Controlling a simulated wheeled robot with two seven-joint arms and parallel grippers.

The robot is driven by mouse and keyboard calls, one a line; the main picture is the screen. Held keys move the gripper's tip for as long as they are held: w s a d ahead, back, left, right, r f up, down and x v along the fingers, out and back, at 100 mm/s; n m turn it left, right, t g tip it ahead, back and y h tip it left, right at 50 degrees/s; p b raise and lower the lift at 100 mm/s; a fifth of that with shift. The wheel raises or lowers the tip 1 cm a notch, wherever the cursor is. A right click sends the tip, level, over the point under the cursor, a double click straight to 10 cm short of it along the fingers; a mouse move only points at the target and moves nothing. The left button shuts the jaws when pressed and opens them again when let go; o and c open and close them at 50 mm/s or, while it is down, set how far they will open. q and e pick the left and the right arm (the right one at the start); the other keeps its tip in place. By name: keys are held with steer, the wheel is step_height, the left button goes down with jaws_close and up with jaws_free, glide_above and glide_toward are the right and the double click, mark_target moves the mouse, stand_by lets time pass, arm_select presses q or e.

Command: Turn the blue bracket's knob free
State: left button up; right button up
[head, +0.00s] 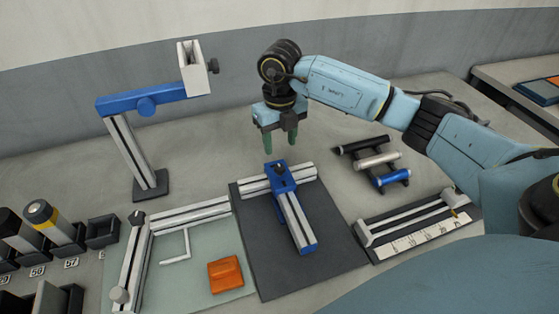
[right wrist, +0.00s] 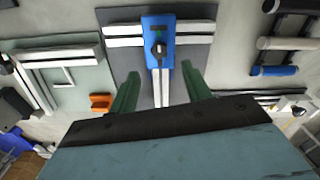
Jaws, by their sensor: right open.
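The blue bracket (head: 281,179) sits on a T of two silver rails on a dark mat (head: 256,221). Its black knob (head: 279,165) is on its top near the far end. In the right wrist view the blue bracket (right wrist: 158,42) and the black knob (right wrist: 159,50) show ahead of the fingers. My right gripper (head: 281,141) is open and empty, above and just beyond the bracket, with its green fingers pointing down. The fingers show in the right wrist view (right wrist: 162,92), apart from the knob. My left gripper is not in view.
A post with a blue arm (head: 146,101) stands at the left. A green mat (head: 203,270) holds rails and an orange block (head: 225,274). Black, white and blue rollers (head: 392,178) lie on a rack at the right. A dark tray (head: 420,228) with a ruler lies nearer.

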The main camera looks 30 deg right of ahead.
mark_target(279, 167)
step_height(279, 167, down, 8)
steer(key=shift+r, duration=0.15)
steer(key=shift+c, duration=0.5)
steer(key=c, duration=0.9)
